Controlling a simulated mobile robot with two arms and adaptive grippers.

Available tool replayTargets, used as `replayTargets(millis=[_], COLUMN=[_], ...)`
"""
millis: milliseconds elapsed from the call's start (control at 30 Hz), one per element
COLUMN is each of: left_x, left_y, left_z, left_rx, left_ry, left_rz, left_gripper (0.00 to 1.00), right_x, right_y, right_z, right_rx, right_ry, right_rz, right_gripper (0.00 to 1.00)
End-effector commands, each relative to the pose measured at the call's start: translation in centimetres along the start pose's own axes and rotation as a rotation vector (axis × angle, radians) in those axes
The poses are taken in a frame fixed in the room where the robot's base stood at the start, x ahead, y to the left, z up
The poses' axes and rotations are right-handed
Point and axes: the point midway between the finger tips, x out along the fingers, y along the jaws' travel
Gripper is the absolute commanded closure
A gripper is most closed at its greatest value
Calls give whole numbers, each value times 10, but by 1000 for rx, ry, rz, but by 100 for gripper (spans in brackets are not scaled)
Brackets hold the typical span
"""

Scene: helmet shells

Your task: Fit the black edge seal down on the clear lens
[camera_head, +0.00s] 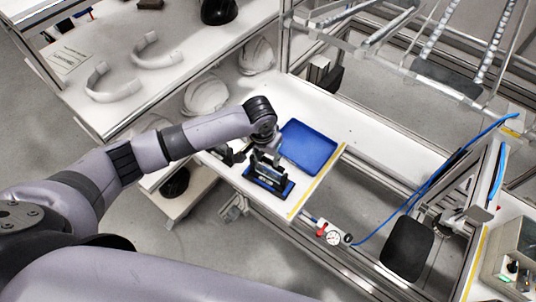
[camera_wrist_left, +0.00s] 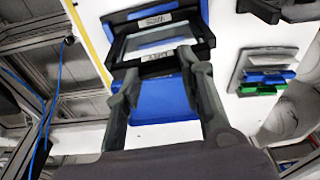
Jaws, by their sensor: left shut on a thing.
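My left gripper (camera_head: 264,158) is over the blue base (camera_head: 256,184) at the front of the white bench. In the left wrist view its two fingers (camera_wrist_left: 160,78) are closed on the black edge seal (camera_wrist_left: 150,67), a dark rectangular frame. The clear lens (camera_wrist_left: 158,42) shows as a pale, see-through panel within the black frame. The blue base (camera_wrist_left: 150,14) with a printed label is beyond it. I cannot tell whether the seal touches the lens all round. The gripper hides part of the seal in the head view. My right gripper is out of view.
An empty-looking blue tray (camera_head: 308,146) lies just right of the gripper. A pressure gauge (camera_head: 333,238) sits by the bench edge. A rack with blue and green pieces (camera_wrist_left: 266,76) shows in the wrist view.

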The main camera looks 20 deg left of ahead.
Motion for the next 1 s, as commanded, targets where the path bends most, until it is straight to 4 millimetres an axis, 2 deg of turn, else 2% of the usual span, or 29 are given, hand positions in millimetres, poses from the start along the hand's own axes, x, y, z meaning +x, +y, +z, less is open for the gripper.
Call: replayTargets(millis=[67, 100, 400, 767, 867, 1000], left_x=[3, 3, 2, 0, -10, -36], left_y=[0, 0, 0, 0, 0, 0], left_z=[2, 1, 1, 1, 0, 0], left_rx=[0, 0, 0, 0, 1, 2], left_ry=[-3, -3, -2, -1, 1, 4], left_rz=[0, 0, -1, -1, 0, 0], left_gripper=[96, 63, 43, 41, 41, 41], right_x=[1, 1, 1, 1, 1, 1], right_y=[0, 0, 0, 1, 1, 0], right_z=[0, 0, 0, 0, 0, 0], right_rx=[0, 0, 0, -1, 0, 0], right_ry=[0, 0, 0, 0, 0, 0], right_rz=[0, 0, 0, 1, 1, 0], right_gripper=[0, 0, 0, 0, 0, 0])
